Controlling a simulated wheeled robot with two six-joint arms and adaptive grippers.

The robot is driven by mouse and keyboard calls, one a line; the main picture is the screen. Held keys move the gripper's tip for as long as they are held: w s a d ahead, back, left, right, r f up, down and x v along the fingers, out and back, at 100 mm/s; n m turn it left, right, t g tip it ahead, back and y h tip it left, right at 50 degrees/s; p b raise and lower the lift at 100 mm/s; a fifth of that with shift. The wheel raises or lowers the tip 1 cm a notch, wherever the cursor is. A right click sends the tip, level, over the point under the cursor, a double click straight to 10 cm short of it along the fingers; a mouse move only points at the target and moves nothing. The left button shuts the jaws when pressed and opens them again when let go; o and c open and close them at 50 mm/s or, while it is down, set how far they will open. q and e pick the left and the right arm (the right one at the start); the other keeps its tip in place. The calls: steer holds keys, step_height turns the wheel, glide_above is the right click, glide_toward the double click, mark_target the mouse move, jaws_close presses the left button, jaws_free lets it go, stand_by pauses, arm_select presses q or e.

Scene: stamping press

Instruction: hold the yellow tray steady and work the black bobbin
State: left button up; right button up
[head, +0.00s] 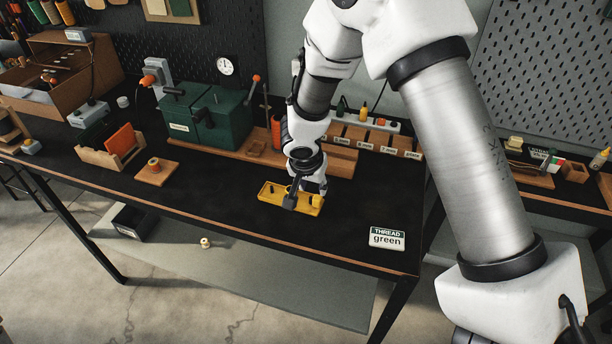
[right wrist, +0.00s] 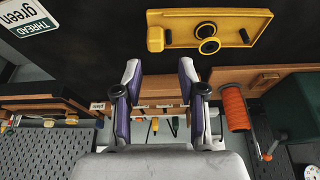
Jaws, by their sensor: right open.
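The yellow tray (head: 275,198) lies on the dark tabletop near its front edge. It also shows at the top of the right wrist view (right wrist: 184,30), with a yellow block at one end and a small peg at the other. The black bobbin (head: 290,201) is at the tray's middle; in the right wrist view it shows as two dark rings (right wrist: 209,47). My right gripper (head: 308,188) is over the tray from behind. In the right wrist view its fingers (right wrist: 160,80) are spread with nothing between them. Contact with the tray cannot be told. My left gripper is not in view.
A green machine (head: 205,118) and an orange spool (head: 276,131) are behind and left. A small wooden block with a spool (head: 157,172) is at left. The tabletop between is clear.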

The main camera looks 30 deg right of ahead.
mark_target(317, 199)
steer(key=shift+s+f, duration=0.3)
steer(key=shift+f, duration=0.1)
steer(key=b+x, duration=0.1)
steer(key=x, duration=0.2)
steer(key=shift+d+f+b, duration=0.25)
steer(key=shift+f+b, duration=0.1)
steer(key=shift+f, duration=0.05)
steer(key=b+x, duration=0.2)
steer(key=b, duration=0.1)
steer(key=shift+w+a+f, duration=0.1)
steer(key=shift+w+f, duration=0.1)
steer(key=shift+f, duration=0.05)
steer(key=shift+f+b, duration=0.15)
steer(key=shift+b, duration=0.35)
steer(key=shift+s, duration=0.1)
steer(key=shift+c, duration=1)
jaws_close()
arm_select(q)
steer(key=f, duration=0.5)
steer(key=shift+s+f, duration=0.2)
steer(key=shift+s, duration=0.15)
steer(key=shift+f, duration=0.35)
